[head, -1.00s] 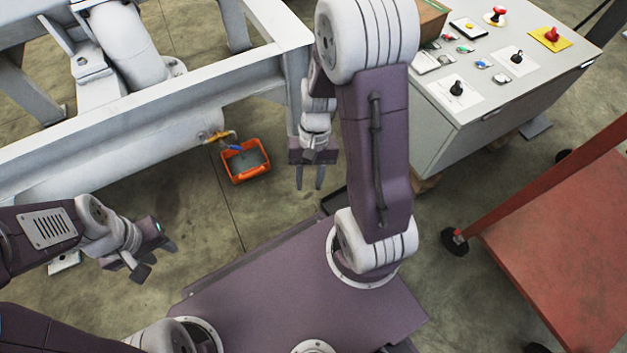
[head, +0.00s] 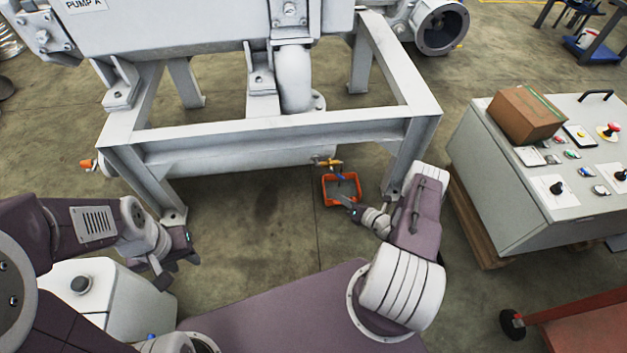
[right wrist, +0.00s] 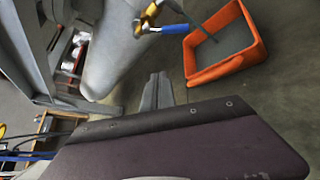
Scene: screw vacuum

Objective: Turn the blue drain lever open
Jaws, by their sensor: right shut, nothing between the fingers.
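The blue drain lever (head: 340,177) sits on a small brass valve (head: 328,163) at the end of the grey pipe under the pump frame. The lever also shows near the top of the right wrist view (right wrist: 171,28), beside the brass valve body. An orange bin (head: 326,194) stands on the floor below the valve. My right gripper (head: 346,202) is shut and empty near the bin in the head view. Its fingers (right wrist: 157,92) appear below the lever in the right wrist view, apart from it. My left gripper (head: 177,268) is open and empty at the left, far from the valve.
The grey pump frame (head: 270,135) stands over the pipe, with a leg right of the valve. A control console (head: 520,215) with a cardboard box (head: 527,114) stands at right. A red cart (head: 590,328) is at lower right. The floor left of the bin is clear.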

